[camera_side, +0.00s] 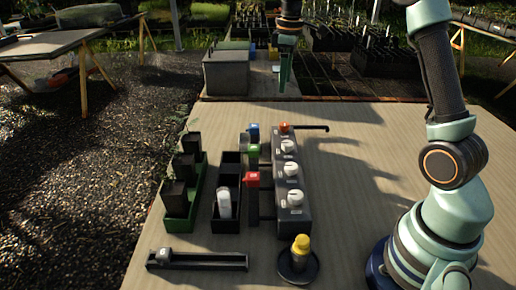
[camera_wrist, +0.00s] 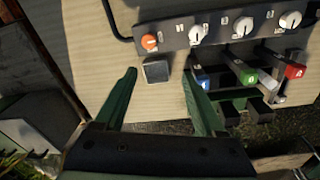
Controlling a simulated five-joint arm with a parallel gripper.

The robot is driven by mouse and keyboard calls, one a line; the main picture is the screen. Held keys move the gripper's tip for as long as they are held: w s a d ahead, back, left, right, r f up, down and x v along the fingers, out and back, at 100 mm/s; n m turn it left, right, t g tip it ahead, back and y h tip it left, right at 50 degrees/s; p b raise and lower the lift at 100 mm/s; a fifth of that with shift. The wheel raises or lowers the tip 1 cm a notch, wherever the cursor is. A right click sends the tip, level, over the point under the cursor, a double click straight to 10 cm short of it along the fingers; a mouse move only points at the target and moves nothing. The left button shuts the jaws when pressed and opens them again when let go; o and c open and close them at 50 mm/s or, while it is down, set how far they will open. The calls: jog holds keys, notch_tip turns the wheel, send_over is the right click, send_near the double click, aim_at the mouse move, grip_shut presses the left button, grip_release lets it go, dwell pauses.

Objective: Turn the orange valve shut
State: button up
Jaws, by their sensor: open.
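The orange valve (camera_side: 284,127) is a small round knob at the far end of a dark panel (camera_side: 291,205), in line with several white knobs (camera_side: 289,146). In the wrist view the orange valve (camera_wrist: 149,42) has a pale mark and lies beyond the fingertips, slightly left of midway between them. My gripper (camera_side: 284,87) hangs fingers down, above and behind the panel's far end, apart from the valve. In the wrist view my gripper (camera_wrist: 159,69) is open, its two green fingers apart and holding nothing.
A grey square block (camera_wrist: 155,71) shows near the valve. Black trays and a yellow-topped object (camera_side: 301,245) stand nearer.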

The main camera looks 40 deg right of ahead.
aim_at(284, 124)
jog(key=shift+n+g, duration=0.4)
jog(key=shift+n, duration=0.1)
jog(key=d+f, duration=0.1)
jog(key=f, duration=0.4)
jog(key=w+d+f, duration=0.1)
jog(key=f, duration=0.4)
jog(key=d+f, duration=0.1)
jog(key=f, duration=0.4)
jog(key=shift+w+f, duration=0.15)
jog(key=shift+w, duration=0.25)
grip_shut()
